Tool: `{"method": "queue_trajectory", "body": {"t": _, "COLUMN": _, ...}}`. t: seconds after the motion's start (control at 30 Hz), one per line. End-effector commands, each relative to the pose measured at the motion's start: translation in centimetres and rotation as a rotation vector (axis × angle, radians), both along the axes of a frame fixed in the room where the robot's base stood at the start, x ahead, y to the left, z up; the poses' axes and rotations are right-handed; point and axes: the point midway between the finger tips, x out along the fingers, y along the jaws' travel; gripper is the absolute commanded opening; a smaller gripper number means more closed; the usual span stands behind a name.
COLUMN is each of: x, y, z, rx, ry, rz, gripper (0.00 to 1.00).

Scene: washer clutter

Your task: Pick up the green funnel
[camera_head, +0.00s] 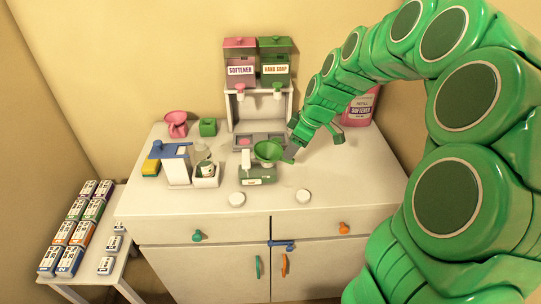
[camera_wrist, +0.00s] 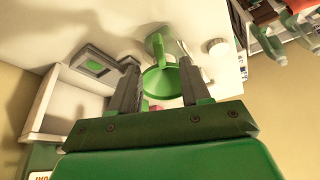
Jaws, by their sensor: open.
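In the wrist view, the funnel (camera_wrist: 160,84) shows between the two fingers. My gripper (camera_head: 300,147) is just right of the funnel in the head view. Its grey fingers are spread apart in the wrist view (camera_wrist: 157,58), with nothing clamped between them. I cannot tell whether a finger touches the funnel. The funnel's lower part is hidden in the head view.
Behind is a dispenser stand with a pink softener box (camera_head: 240,70) and a green hand soap box (camera_head: 275,70). White discs (camera_head: 236,199) lie in front.

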Motion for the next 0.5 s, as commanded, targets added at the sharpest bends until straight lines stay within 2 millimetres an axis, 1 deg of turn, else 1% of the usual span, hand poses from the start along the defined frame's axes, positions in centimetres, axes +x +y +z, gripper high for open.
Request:
{"method": "queue_trajectory", "body": {"t": 0.1, "x": 0.1, "y": 0.4, "z": -1.1, "rx": 0.0, "ry": 0.002, "rz": -0.001, "gripper": 0.47}}
{"method": "queue_trajectory", "body": {"t": 0.27, "x": 0.3, "y": 0.7, "z": -1.9, "rx": 0.0, "ry": 0.002, "rz": -0.001, "gripper": 0.47}}
{"method": "queue_trajectory", "body": {"t": 0.37, "x": 0.4, "y": 1.1, "z": -2.7, "rx": 0.001, "ry": 0.004, "rz": -0.001, "gripper": 0.47}}
{"method": "queue_trajectory", "body": {"t": 0.5, "x": 0.7, "y": 1.7, "z": -4.5, "rx": 0.0, "ry": 0.003, "rz": -0.002, "gripper": 0.47}}
